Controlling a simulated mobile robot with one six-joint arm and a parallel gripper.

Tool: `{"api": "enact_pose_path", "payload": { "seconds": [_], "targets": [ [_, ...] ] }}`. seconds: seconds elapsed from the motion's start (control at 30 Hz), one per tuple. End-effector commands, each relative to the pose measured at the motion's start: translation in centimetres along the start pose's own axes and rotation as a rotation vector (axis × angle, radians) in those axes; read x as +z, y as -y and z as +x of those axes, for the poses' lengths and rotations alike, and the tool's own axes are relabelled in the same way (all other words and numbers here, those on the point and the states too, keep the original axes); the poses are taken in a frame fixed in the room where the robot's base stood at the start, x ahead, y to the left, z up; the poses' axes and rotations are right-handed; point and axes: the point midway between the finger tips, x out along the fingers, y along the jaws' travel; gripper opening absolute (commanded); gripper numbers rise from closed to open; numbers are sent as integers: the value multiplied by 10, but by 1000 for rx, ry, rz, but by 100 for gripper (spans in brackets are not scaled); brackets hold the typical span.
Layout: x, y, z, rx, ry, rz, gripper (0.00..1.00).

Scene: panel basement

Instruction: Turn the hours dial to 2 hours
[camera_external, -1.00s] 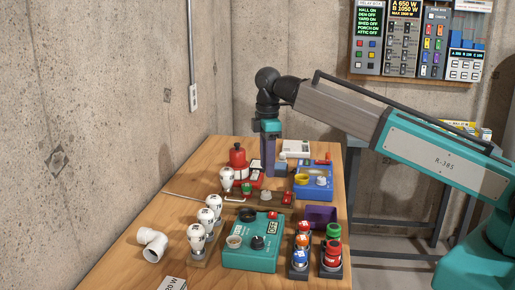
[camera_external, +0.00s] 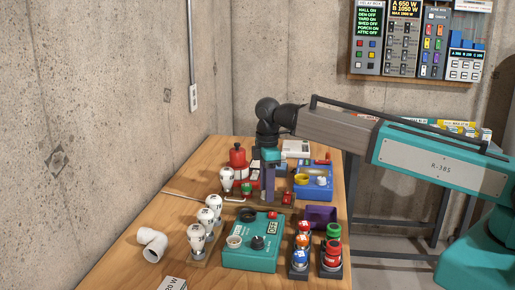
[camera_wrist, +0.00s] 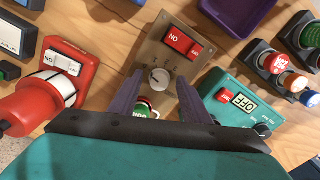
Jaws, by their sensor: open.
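In the external view my gripper (camera_external: 268,198) points down and hides part of the panel. A teal box (camera_external: 240,260) has a display reading OFF, a cream knob (camera_external: 234,241) and a black knob (camera_external: 257,243).
A red device (camera_wrist: 55,85) is left of the panel. A blue box (camera_external: 315,190) and purple tray (camera_external: 320,216) stand to the right. Coloured buttons on dark bases (camera_external: 331,252) are at the front right.

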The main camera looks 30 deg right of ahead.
Motion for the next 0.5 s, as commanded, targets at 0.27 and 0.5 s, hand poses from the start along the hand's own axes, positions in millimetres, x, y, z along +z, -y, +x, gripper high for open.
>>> {"api": "enact_pose_path", "payload": {
  "seconds": [0.27,0.5],
  "targets": [
    [0,0,0,0,0,0,40],
    [0,0,0,0,0,0,2]
  ]
}}
